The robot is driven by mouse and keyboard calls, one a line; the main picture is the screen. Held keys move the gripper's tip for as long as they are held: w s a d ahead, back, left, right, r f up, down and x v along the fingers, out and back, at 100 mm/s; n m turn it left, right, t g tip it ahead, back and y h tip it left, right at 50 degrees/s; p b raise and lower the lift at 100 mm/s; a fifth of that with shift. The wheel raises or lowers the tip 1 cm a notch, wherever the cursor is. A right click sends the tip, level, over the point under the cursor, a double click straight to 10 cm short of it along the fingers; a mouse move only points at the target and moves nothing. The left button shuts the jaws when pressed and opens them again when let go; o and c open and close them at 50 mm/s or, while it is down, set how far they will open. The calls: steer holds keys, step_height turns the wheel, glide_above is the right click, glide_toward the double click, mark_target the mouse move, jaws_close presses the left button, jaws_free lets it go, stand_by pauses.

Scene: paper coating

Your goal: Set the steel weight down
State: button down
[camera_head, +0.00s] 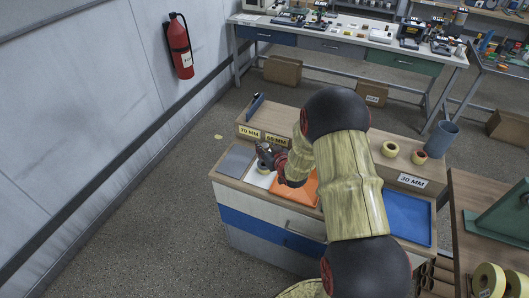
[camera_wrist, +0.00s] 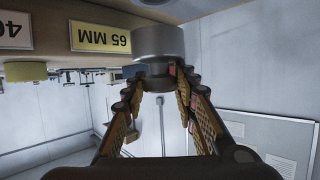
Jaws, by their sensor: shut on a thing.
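The steel weight (camera_wrist: 158,42) is a grey stepped cylinder in the wrist view, gripped by its narrower part between the two finger pads. My gripper (camera_wrist: 160,84) is shut on it. In the head view my gripper (camera_head: 268,153) is over the left part of the workbench, with the weight (camera_head: 264,164) small and partly hidden at its fingers. The weight is at or just above a white sheet (camera_head: 257,180); I cannot tell whether it touches it.
A grey mat (camera_head: 236,161) lies left of the white sheet, an orange tray (camera_head: 303,187) right of it. A ledge labelled 65 MM (camera_wrist: 101,38) runs behind. A blue tray (camera_head: 407,219), tape rolls (camera_head: 390,149) and a blue-grey bin (camera_head: 440,139) stand further right.

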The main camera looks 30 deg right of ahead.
step_height(320, 180, down, 3)
steer(key=shift+w+r, duration=0.1)
steer(key=shift+r, duration=0.05)
steer(key=shift+f+b, duration=0.3)
steer(key=shift+b, duration=0.25)
steer(key=shift+f+b, duration=0.3)
steer(key=c, duration=1.5)
jaws_free()
steer(key=shift+o, duration=0.5)
